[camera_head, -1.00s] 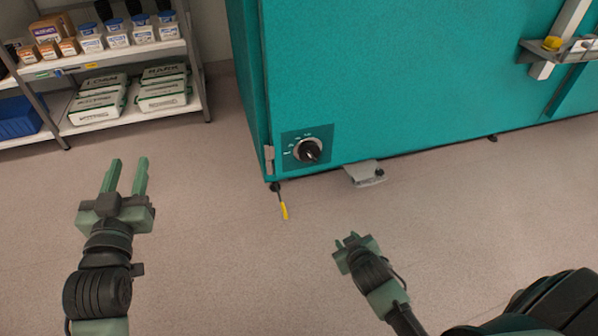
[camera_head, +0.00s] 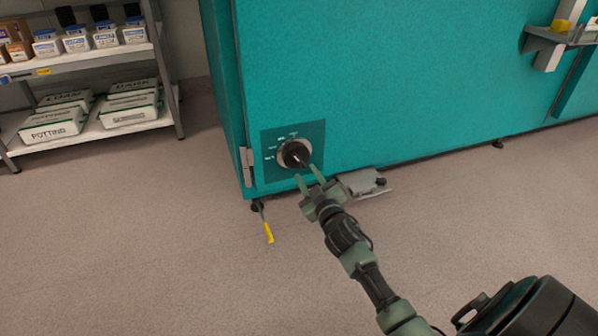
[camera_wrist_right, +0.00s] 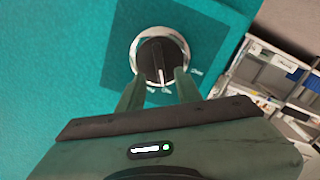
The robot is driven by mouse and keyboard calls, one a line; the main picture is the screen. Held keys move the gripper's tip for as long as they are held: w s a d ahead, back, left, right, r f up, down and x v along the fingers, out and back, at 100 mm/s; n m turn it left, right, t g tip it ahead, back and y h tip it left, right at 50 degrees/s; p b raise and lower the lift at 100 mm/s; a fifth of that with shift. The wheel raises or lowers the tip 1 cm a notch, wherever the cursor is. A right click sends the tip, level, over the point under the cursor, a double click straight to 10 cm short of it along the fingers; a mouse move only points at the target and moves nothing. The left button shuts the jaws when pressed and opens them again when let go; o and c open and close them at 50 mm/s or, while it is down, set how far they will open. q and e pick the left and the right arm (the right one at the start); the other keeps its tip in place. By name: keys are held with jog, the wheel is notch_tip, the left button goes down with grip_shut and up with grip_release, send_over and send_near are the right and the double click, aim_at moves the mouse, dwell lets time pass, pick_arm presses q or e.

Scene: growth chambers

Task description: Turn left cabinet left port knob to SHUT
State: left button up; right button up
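The port knob (camera_head: 295,154) is a round black knob with a silver ring on a dark teal label plate (camera_head: 316,135), low on the teal cabinet's front near its left edge. In the right wrist view the knob (camera_wrist_right: 160,60) shows a raised grip bar with a white pointer line. My right gripper (camera_head: 309,180) is open just in front of the knob. In the wrist view its two fingers (camera_wrist_right: 157,92) are apart, with the tips at the lower sides of the knob; I cannot tell whether they touch it. My left gripper is out of view.
A yellow-handled tool (camera_head: 268,232) is by the cabinet's lower left corner. A grey pedal-like plate (camera_head: 364,183) sticks out at the cabinet's base. A white shelf (camera_head: 90,134) with bags and jars stands at the left.

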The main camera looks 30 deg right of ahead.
aim_at(300, 163)
jog(key=b+x, duration=0.2)
jog(key=x, duration=0.2)
jog(key=shift+w+f, duration=0.1)
jog(key=shift+f, duration=0.1)
jog(key=shift+w+d+r, duration=0.1)
jog(key=shift+w+d, duration=0.1)
jog(key=shift+w, duration=0.35)
grip_shut()
